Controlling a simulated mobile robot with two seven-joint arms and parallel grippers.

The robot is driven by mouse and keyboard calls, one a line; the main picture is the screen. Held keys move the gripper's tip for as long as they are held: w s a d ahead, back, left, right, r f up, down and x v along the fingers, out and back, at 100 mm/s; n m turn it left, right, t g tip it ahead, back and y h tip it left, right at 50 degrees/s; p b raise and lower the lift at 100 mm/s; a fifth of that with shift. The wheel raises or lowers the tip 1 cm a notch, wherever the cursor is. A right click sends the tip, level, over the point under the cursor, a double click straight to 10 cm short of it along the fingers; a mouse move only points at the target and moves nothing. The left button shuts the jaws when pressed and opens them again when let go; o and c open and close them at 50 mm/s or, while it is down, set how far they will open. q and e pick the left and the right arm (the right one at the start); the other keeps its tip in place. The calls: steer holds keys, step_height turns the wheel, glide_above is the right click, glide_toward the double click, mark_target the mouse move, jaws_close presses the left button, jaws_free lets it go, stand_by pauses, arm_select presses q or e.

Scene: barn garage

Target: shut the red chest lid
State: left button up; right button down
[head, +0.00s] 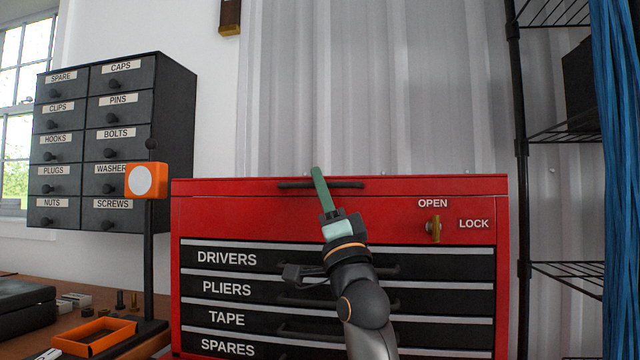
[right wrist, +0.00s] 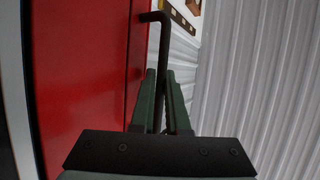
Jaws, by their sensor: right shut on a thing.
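The red chest (head: 400,215) stands in the middle of the head view. Its red lid (head: 440,185) shows as a narrow strip along the top, lying level over the body with a thin dark seam beneath it. A black bar handle (head: 292,185) is on the lid front. My right gripper (head: 319,182) reaches up to this handle. In the right wrist view its green fingers (right wrist: 165,100) are either side of the dark handle bar (right wrist: 162,55), shut on it. A brass latch (head: 433,229) stands upright below the OPEN label. My left gripper is not in view.
A black cabinet of small labelled drawers (head: 113,140) hangs at the left. An orange box on a black post (head: 147,181) stands just left of the chest. An orange tray (head: 95,336) is on the bench. A wire shelf (head: 565,135) and blue hanging cords (head: 615,150) are at the right.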

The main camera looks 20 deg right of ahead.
steer(key=shift+w+a+f, duration=0.1)
steer(key=shift+w+f, duration=0.05)
steer(key=shift+f, duration=0.15)
steer(key=c, duration=1.2)
jaws_free()
steer(key=shift+c, duration=0.2)
steer(key=shift+o, duration=0.3)
steer(key=shift+r, duration=0.1)
steer(key=v, duration=1.2)
steer(key=shift+s+f, duration=0.2)
steer(key=shift+s, duration=0.1)
